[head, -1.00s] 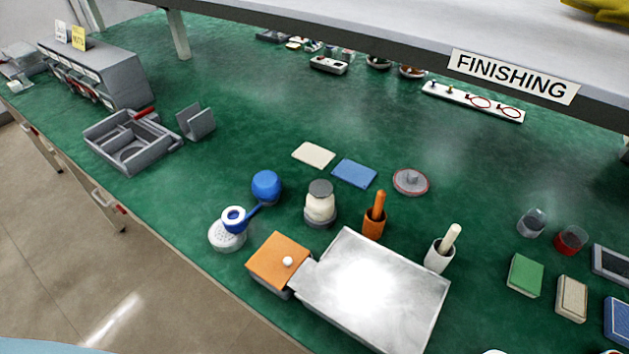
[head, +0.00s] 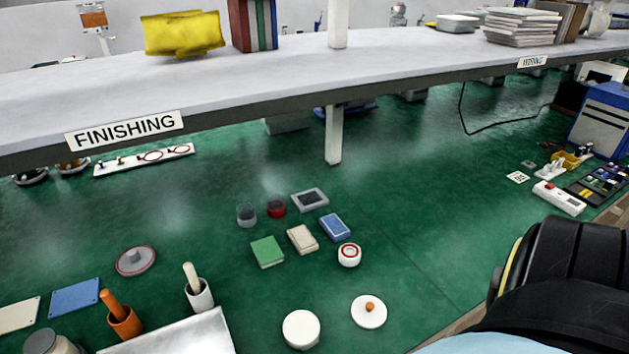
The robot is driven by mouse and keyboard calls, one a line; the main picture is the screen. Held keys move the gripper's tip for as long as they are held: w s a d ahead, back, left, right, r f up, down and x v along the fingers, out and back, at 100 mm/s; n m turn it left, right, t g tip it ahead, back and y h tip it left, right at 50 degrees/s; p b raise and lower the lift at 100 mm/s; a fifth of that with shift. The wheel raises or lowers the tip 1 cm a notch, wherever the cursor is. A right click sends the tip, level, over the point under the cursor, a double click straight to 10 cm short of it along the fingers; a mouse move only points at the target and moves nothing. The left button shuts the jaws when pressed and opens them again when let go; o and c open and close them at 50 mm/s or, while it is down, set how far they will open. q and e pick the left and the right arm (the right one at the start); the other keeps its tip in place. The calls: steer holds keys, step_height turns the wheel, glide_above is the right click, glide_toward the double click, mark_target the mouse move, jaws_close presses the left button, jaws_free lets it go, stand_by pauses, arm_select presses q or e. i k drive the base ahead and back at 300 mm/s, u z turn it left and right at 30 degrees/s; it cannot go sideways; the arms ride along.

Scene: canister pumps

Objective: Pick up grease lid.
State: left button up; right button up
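A white round disc with an orange knob (head: 369,311) lies flat on the green bench near the front. It looks like a lid. A white round pot or tub (head: 301,329) stands just to its left, slightly apart. A grey disc with a red rim and a small knob (head: 135,261) lies farther left and also looks like a lid. No label shows which one is the grease lid. Neither of my grippers is in the head view.
A white pestle in a cup (head: 199,292) and an orange one (head: 123,318) stand left, beside a metal plate (head: 175,340). Green (head: 267,252), beige (head: 302,239) and blue (head: 335,227) blocks lie mid-bench. A black padded object (head: 550,285) blocks the front right. A shelf (head: 270,80) overhangs the back.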

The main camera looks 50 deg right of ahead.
mark_target(368, 312)
steer(key=k, duration=0.3)
steer(key=z, duration=1.2)
steer(key=i, duration=0.4)
steer(key=u, duration=0.1)
